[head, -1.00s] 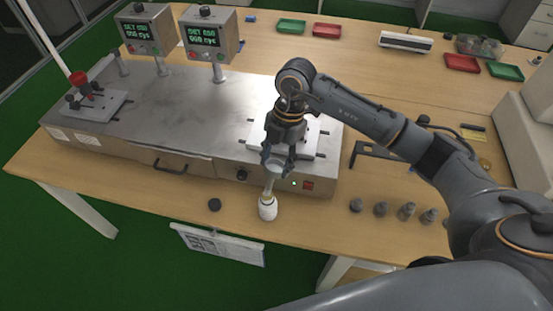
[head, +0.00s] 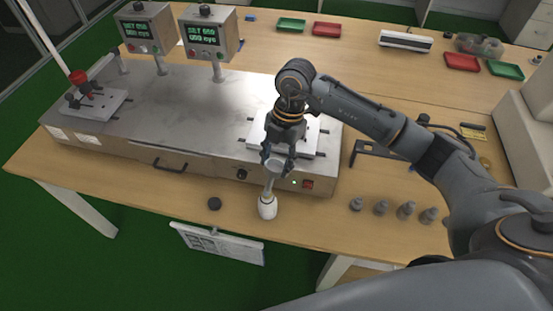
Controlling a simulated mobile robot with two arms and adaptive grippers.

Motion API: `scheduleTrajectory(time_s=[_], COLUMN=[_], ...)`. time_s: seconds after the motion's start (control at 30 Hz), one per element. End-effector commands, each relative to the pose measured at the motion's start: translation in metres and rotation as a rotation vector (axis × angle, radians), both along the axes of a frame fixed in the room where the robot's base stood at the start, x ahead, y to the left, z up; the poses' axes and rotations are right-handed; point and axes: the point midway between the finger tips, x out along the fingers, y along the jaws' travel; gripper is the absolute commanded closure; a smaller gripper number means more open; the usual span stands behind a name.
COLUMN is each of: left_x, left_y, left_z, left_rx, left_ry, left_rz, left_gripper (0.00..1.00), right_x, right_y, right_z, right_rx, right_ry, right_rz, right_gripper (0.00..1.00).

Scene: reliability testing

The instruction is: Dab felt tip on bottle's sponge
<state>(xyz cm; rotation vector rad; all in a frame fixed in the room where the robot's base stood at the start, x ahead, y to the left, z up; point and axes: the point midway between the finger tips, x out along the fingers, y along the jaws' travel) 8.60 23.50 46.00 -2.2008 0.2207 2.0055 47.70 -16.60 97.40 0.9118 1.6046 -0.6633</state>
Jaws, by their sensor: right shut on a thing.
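A small white bottle (head: 267,208) stands upright on the table's front part, in front of the metal test machine. My left gripper is not in view.
A dark round cap (head: 214,204) lies left of the bottle. Several grey weights (head: 380,207) stand in a row to the right. The metal machine (head: 170,125) with two display boxes fills the table's left. Small trays (head: 291,26) lie at the back.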

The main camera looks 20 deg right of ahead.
Motion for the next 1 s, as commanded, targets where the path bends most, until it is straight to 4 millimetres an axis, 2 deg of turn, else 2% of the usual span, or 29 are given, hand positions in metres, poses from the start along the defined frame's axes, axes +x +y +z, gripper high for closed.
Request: scheduleTrajectory(time_s=[0.43,1.0], left_x=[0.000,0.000], left_y=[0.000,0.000], left_z=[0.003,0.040], left_rx=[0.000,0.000], left_ry=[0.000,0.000], left_rz=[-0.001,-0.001], left_gripper=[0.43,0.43], right_x=[-0.001,0.000], right_y=[0.000,0.000], right_z=[0.003,0.049], right_rx=[-0.002,-0.001], right_ry=[0.003,0.002], right_rz=[0.000,0.000], right_gripper=[1.00,1.00])
